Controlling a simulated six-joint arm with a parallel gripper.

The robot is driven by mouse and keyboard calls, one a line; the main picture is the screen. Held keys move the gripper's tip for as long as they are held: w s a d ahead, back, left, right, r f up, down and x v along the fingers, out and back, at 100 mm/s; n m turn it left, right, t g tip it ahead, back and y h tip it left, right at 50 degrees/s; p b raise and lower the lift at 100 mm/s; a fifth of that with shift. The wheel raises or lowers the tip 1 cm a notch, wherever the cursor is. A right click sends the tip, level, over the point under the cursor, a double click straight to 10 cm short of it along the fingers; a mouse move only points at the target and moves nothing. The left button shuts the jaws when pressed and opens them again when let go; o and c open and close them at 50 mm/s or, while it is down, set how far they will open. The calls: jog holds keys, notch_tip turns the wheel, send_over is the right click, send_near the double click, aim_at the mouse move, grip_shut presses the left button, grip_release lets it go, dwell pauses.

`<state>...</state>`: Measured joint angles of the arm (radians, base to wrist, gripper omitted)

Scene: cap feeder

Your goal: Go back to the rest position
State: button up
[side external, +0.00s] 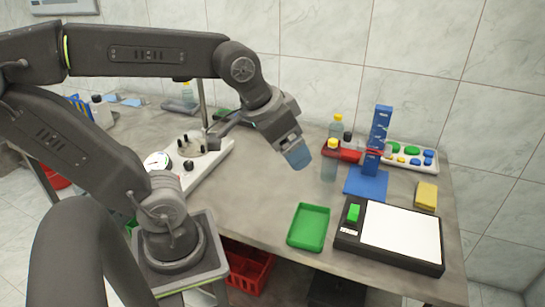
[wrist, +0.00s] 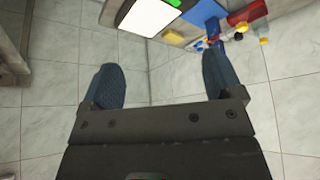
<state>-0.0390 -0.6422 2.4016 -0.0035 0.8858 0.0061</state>
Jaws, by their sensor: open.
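My gripper (side external: 297,156) is held in the air above the middle of the table in the side external view, its blue fingers tilted down to the right. In the wrist view my gripper (wrist: 162,80) has its two blue fingers wide apart with nothing between them. Behind the fingers the wrist view shows pale floor tiles. In the side external view the bottle with a yellow cap (side external: 329,166) stands at the red arm of the blue feeder tower (side external: 380,135), right of my gripper and apart from it.
A green tray (side external: 308,227) lies at the table's front edge, beside a black unit with a white panel (side external: 400,231). A yellow block (side external: 426,195) and a white tray of caps (side external: 427,167) are at right. A white fixture (side external: 212,160) stands left. Mid-table is clear.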

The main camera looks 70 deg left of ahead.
jog(key=s+f, duration=0.1)
jog(key=s+d, duration=0.1)
jog(key=s, duration=0.1)
jog(key=shift+f, duration=0.4)
